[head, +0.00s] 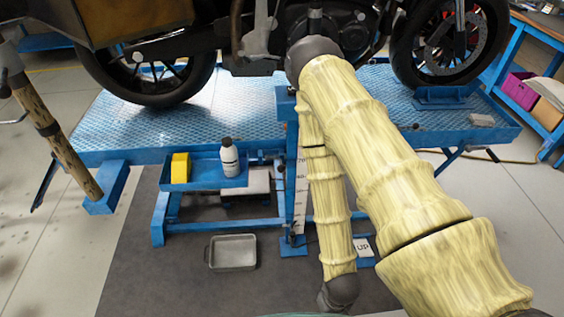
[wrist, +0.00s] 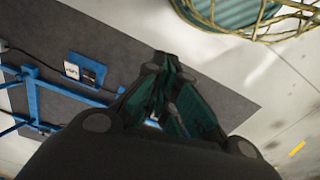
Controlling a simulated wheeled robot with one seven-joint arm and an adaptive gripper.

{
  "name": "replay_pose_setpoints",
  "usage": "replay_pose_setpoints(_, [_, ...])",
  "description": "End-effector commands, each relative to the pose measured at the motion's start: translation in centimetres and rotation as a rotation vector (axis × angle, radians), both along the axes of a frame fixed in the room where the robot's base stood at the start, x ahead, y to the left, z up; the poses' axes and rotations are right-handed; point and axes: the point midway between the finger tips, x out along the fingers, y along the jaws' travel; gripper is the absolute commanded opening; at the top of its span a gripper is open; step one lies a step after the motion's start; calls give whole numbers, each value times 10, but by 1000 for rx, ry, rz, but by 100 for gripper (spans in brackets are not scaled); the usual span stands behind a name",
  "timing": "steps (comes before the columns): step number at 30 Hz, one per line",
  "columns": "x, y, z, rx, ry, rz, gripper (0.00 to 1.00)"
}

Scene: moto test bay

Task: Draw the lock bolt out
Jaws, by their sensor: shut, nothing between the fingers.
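My gripper (wrist: 172,76) is in the middle of the wrist view, its dark green fingers together with nothing held. The fingers are over the dark floor mat, apart from the lift frame. In the head view my arm reaches up and folds back down, and the gripper itself does not show. The blue lift table (head: 240,105) carries the motorcycle (head: 150,75). A blue post with a white height scale (head: 301,195) stands under its front edge, partly behind my arm. I cannot make out the lock bolt for certain in either view.
A blue side tray (head: 207,183) holds a yellow block (head: 180,168) and a white bottle (head: 229,157). A grey pan (head: 233,251) lies on the mat. A panel marked UP (wrist: 85,70) sits by the blue frame (wrist: 33,95). The mat left of the pan is clear.

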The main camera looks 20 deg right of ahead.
Motion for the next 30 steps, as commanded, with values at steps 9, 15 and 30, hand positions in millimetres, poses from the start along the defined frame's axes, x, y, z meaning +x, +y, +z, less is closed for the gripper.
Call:
replay_pose_setpoints(9, [0, 0, 0, 0, 0, 0, 0])
replay_pose_setpoints(15, [14, 0, -10, 0, -39, 6, 31])
replay_pose_setpoints(30, [249, -6, -56, -34, -726, 97, 54])
